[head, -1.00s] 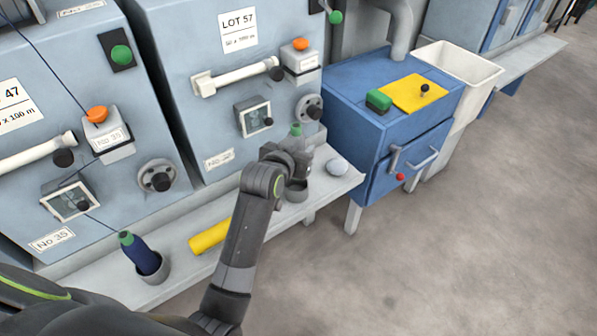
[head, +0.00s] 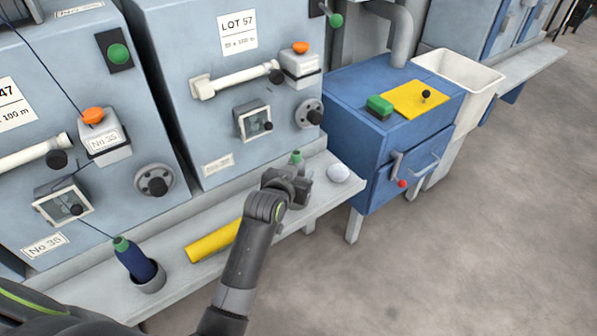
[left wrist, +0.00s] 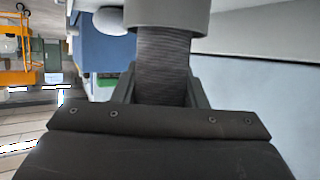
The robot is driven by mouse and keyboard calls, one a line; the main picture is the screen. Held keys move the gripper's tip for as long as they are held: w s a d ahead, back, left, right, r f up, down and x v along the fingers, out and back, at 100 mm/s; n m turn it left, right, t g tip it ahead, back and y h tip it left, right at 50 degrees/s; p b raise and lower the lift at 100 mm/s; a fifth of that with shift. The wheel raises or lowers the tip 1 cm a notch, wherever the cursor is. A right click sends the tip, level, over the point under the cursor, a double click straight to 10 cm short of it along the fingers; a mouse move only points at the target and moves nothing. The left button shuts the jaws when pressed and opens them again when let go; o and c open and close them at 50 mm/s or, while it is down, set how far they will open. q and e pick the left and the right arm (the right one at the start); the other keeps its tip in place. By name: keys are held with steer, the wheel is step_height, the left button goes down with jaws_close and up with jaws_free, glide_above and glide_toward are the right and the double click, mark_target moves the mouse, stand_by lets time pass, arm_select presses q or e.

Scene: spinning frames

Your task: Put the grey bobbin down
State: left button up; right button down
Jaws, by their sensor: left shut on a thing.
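The grey bobbin shows in the head view as a green tip (head: 297,157) just above my left gripper (head: 300,186), at the right part of the shelf. In the left wrist view the dark grey, ribbed bobbin (left wrist: 164,65) stands between my left gripper's fingers (left wrist: 164,92), which are shut on it. A light grey cup (left wrist: 167,14) surrounds its far end; whether it rests on the cup's bottom cannot be told. In the head view my gripper hides the cup and the bobbin's lower part. My right gripper is not in view.
On the shelf (head: 325,195) are a white ball (head: 339,173), a yellow roll (head: 214,241) and a blue bobbin (head: 133,258) in a grey cup (head: 150,280). Machine fronts (head: 215,90) rise behind. A blue cabinet (head: 365,140) and white bin (head: 455,75) stand right.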

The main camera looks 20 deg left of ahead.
arm_select(q)
steer(key=o, duration=1)
steer(key=shift+r, duration=0.25)
steer(key=p+v, duration=0.3)
steer(key=v, duration=0.9)
steer(key=shift+r, duration=0.1)
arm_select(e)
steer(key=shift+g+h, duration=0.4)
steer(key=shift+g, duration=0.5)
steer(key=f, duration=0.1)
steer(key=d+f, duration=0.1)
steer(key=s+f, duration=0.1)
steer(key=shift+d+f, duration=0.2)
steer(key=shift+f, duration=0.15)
